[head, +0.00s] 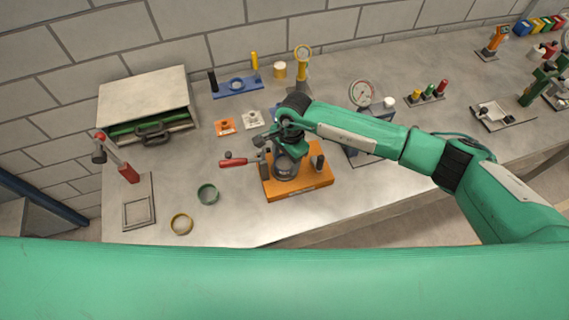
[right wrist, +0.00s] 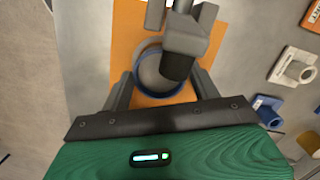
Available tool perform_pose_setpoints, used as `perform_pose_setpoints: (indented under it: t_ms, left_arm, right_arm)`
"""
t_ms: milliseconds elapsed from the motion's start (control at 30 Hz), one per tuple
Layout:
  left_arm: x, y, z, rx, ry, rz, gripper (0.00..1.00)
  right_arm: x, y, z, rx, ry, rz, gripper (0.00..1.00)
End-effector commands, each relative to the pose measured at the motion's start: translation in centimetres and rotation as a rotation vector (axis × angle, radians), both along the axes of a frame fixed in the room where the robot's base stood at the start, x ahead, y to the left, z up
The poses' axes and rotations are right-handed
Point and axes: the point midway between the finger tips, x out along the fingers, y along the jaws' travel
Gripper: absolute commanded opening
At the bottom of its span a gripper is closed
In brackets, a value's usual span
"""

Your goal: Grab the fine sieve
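My right gripper (head: 283,150) is low over an orange base (head: 316,181) on the bench. In the right wrist view its two fingers (right wrist: 163,80) stand wide apart, one on each side of a round grey sieve-like cup with a blue rim (right wrist: 146,89). I cannot tell if they touch it. A dark cylinder on a grey block (right wrist: 180,58) covers part of the cup. A green ring (head: 207,194) and a yellow ring (head: 181,223) lie on the bench to the left. I cannot tell which ring is the fine sieve. My left gripper is not in view.
A clamp with a red handle (head: 235,161) sticks out left of the orange base. A dial gauge (head: 362,94) stands to the right. The bench front by the rings is mostly clear.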

Motion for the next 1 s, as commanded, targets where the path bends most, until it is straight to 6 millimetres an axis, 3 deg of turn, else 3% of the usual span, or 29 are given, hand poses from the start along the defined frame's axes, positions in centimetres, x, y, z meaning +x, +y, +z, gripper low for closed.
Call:
perform_pose_setpoints:
  t_ms: [33, 167, 600, 767, 1000]
  left_arm:
    - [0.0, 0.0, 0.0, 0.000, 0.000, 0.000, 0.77]
    - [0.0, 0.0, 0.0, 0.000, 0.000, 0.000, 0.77]
    - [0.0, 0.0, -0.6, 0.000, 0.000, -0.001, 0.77]
    - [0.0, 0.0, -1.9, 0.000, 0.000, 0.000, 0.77]
    - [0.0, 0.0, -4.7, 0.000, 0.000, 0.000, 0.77]
  right_arm:
    - [0.0, 0.0, 0.0, 0.000, 0.000, 0.000, 0.52]
    - [0.0, 0.0, 0.0, 0.000, 0.000, 0.000, 0.29]
    - [0.1, 0.0, 0.8, 0.001, -0.002, 0.001, 0.29]
    - [0.1, 0.0, 3.0, 0.001, -0.005, 0.001, 0.29]
    - [0.1, 0.0, 8.6, 0.002, -0.007, 0.003, 0.29]
